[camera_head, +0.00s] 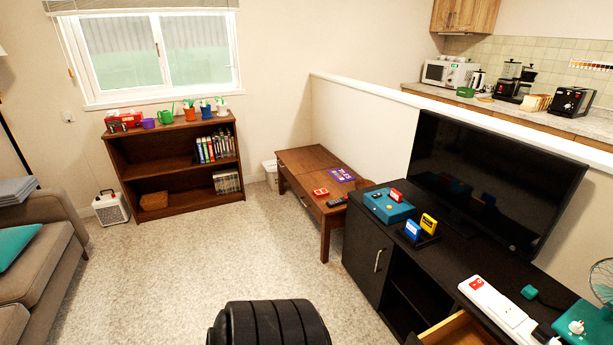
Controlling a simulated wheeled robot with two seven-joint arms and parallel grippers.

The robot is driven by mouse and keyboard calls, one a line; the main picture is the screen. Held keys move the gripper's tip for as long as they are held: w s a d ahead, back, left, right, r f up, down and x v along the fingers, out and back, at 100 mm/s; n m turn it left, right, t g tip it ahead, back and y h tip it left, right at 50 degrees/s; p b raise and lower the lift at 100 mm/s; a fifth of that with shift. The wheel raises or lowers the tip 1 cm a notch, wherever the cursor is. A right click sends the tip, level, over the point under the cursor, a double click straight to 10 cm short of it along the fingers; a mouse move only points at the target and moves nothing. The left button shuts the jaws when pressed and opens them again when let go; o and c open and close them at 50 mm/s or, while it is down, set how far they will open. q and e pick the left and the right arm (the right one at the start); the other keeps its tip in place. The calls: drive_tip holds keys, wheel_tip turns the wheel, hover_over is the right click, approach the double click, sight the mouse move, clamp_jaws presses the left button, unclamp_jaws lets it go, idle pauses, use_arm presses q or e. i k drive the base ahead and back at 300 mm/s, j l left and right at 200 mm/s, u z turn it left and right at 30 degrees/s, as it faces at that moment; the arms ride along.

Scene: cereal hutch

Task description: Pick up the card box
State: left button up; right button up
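A small red box (320,192) with pale marks lies on the low wooden table (307,160), near its front left edge. It looks like the card box, but it is too small to read. A dark remote (336,202) and a flat purple item (341,174) lie near it on the same table. Neither of my grippers is in view, so I cannot see how they stand relative to the box.
A black TV cabinet (364,253) stands right of the table; its drawer (462,332) is open at the front. A brown bookshelf (169,169) stands under the window, and a sofa (35,267) is at left. The carpet (215,255) between them is clear.

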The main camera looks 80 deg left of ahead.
sight(323, 193)
drive_tip(key=u, duration=2.3)
drive_tip(key=i+j+z, duration=0.1)
drive_tip(key=z, duration=0.3)
drive_tip(key=i+j+z, duration=0.2)
drive_tip(key=z, duration=0.15)
drive_tip(key=i+j+z, duration=0.1)
drive_tip(key=z, duration=0.3)
drive_tip(key=i+j+z, duration=0.1)
drive_tip(key=j+z, duration=0.3)
drive_tip(key=l, duration=0.1)
